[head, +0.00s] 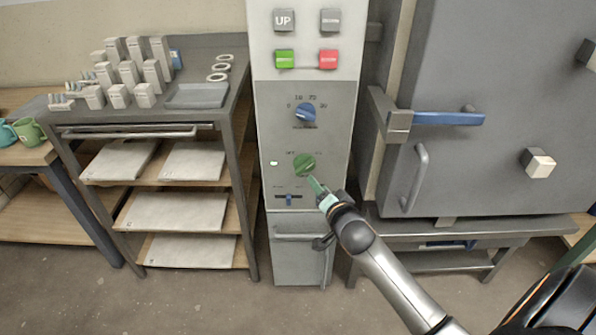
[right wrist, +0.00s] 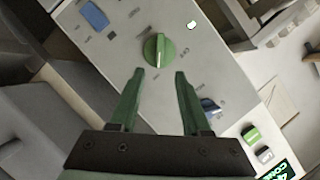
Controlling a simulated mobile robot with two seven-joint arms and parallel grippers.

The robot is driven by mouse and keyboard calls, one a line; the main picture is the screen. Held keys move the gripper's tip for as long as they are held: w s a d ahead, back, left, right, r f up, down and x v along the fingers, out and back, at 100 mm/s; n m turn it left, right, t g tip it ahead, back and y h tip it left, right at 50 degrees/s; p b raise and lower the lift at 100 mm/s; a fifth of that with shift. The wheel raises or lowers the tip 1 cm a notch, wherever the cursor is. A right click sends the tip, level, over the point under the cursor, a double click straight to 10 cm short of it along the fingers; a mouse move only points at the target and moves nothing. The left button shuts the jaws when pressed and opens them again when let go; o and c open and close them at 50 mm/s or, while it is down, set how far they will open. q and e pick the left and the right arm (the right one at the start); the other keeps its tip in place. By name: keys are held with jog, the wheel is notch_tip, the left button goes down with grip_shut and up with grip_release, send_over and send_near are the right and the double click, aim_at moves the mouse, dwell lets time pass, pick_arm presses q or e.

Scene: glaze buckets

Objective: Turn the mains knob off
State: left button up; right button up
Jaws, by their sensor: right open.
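The green round knob (head: 304,165) sits on the grey panel of the control column, below a blue knob (head: 305,113). Small lettering beside the knobs is too blurred to read surely. My right gripper (head: 318,185) is in front of the panel, just below and right of the green knob. In the right wrist view, the green knob (right wrist: 158,49) shows a raised grip bar, and lies just beyond and between the two fingertips of my open right gripper (right wrist: 160,72). The fingers look apart from it. My left gripper is not in view.
A blue slide switch (head: 289,200) is below the green knob. Green (head: 285,59) and red (head: 328,59) buttons are above. A kiln door with a blue-handled latch (head: 447,118) stands right of the column. A shelf rack (head: 243,130) stands left.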

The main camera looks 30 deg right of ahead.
aim_at(306, 169)
jog(key=b+x, duration=0.2)
jog(key=x, duration=0.8)
jog(key=shift+w+d, duration=0.15)
jog(key=shift+w, duration=0.25)
jog(key=c, duration=0.7)
jog(key=shift+f, duration=0.1)
grip_shut()
